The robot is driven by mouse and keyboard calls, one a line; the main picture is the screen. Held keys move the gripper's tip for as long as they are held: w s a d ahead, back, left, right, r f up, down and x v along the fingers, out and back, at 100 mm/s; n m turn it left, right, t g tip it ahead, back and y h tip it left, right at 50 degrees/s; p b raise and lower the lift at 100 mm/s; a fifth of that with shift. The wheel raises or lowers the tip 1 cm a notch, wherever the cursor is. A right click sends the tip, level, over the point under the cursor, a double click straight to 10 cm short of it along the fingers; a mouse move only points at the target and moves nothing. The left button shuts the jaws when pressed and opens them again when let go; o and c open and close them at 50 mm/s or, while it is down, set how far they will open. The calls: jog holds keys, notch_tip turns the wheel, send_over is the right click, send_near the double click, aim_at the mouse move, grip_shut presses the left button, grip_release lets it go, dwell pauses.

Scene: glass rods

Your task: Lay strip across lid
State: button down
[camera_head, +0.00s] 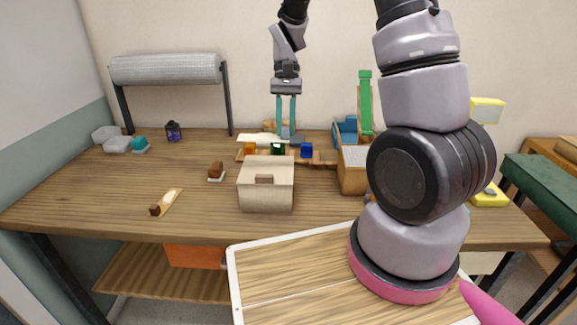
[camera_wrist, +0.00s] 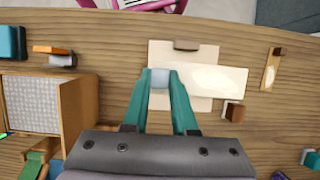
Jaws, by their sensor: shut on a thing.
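My gripper (camera_head: 286,137) is shut on the pale cream strip (camera_head: 258,137), near one end. The strip also shows in the wrist view (camera_wrist: 215,78), running right from the teal fingertips (camera_wrist: 160,78), with a lighter patch on it. A grey-blue part shows between the fingers. The pale wooden box with a lid (camera_head: 267,164) and a brown handle stands on the table. In the wrist view the strip overlaps the lid (camera_wrist: 186,105) and hides its middle. In the head view the strip is higher and farther back, apparently held above the table; the exact gap cannot be told.
Coloured blocks (camera_head: 306,150) stand behind the box. A wooden box with a woven top (camera_head: 355,158) is to its right. A small brown block (camera_head: 216,169) and a thin board with a dark end (camera_head: 167,202) lie left. The table's front left is mostly clear.

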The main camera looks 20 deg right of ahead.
jog(key=f, duration=0.5)
jog(key=shift+d+f, duration=0.2)
jog(key=shift+d, duration=0.1)
jog(key=shift+f, duration=2.25)
jog(key=shift+f, duration=0.1)
jog(key=c, duration=0.7)
grip_release()
jog(key=shift+a, duration=0.1)
